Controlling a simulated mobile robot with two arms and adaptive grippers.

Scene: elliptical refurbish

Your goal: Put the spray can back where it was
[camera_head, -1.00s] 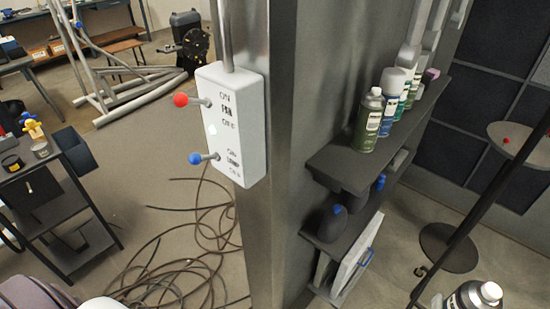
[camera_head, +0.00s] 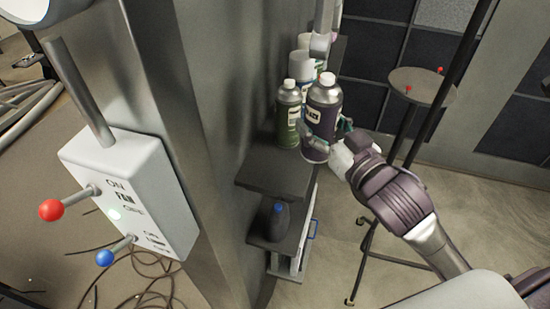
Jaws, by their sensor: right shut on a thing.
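A dark purple spray can (camera_head: 322,117) with a silver shoulder and white cap is upright at the shelf (camera_head: 270,168), just right of a green spray can (camera_head: 288,117). My right gripper (camera_head: 340,138) comes in from the right and is shut on the purple can, low on its body. The can's base overlaps the shelf's right edge; I cannot tell whether it touches the board. It partly hides the cans behind. My left gripper is not in view.
More spray cans (camera_head: 301,66) stand further back on the shelf. A lower board holds a dark bottle with a blue cap (camera_head: 279,222). A metal pillar with a switch box (camera_head: 130,190) stands left. A round stool (camera_head: 422,87) stands right.

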